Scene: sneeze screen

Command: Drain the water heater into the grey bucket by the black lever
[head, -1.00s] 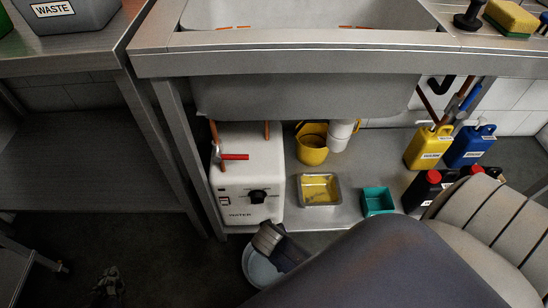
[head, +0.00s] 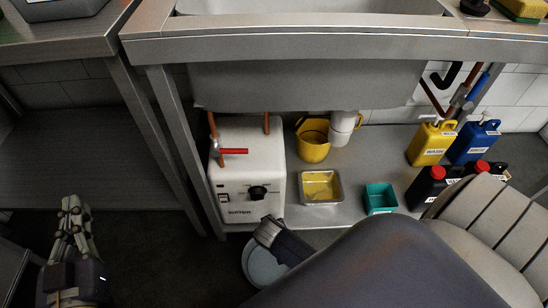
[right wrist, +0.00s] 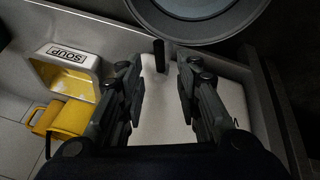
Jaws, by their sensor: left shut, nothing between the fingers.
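The white water heater (head: 235,175) stands on the low shelf under the sink, with a red lever on its pipe and a black knob on its front. The grey bucket (head: 258,275) is on the floor before it, partly hidden by my right arm; it also shows in the right wrist view (right wrist: 205,28). A short black lever (right wrist: 159,55) shows near the bucket, ahead of and between the fingertips of my right gripper (right wrist: 160,90), which is open and apart from it. My left gripper (head: 73,215) is shut and empty, left of the heater.
On the shelf right of the heater are a yellow jug (head: 313,145), a metal tray (head: 321,188), a teal box (head: 380,198) and several bottles. The sink basin (head: 305,85) hangs above. A table leg (head: 185,150) stands between my left gripper and the heater.

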